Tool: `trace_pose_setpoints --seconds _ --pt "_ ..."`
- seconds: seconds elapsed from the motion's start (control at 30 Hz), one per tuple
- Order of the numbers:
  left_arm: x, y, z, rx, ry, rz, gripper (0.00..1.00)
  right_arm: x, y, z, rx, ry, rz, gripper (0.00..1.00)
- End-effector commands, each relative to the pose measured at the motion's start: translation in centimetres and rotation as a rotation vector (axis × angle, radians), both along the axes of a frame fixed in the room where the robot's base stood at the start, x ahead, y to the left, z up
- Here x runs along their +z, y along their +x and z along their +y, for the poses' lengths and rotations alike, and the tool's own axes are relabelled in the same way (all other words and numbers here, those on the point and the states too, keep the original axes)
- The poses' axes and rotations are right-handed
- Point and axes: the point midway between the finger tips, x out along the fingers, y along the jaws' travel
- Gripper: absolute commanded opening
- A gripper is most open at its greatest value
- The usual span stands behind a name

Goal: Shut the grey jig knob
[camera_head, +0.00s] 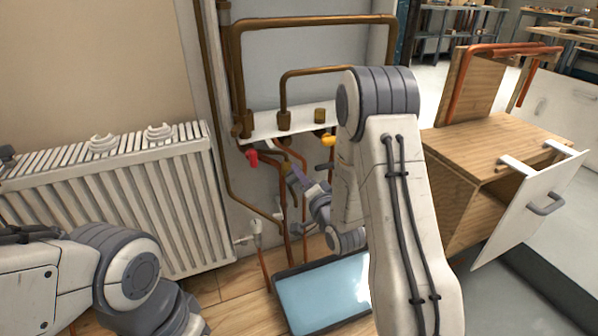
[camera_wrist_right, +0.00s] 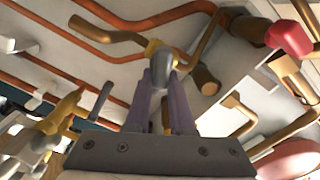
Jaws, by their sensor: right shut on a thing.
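My right gripper (camera_head: 290,167) reaches in among the pipes below the white manifold shelf (camera_head: 290,123). In the right wrist view its two purple-grey fingers (camera_wrist_right: 160,68) are closed on the grey jig knob (camera_wrist_right: 160,57). The knob sits on a brass valve body in a pipe run. In the head view the fingers and my wrist largely hide the knob. Whether the valve is open or shut is not clear. My left arm shows at lower left, but its gripper is out of view.
A red knob (camera_head: 251,158) is left of my right gripper and a yellow knob (camera_head: 329,140) is to its right. A white radiator (camera_head: 120,200) stands left. A tray (camera_head: 320,292) lies on the floor. A wooden cabinet (camera_head: 495,150) with an open drawer stands right.

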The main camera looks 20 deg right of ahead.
Motion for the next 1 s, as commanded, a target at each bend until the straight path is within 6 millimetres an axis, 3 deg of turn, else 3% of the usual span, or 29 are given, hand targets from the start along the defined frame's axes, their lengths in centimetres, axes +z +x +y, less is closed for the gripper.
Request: trace_pose_setpoints --seconds 0.5,1.0 --pt "1.3 0.0 0.0 0.0 0.0 0.0 0.85 -0.9 -0.2 -0.2 0.001 0.402 0.022 0.0" --pt "1.6 0.0 0.0 0.0 0.0 0.0 0.85 -1.2 -0.2 -0.2 0.0 0.518 0.026 0.0"
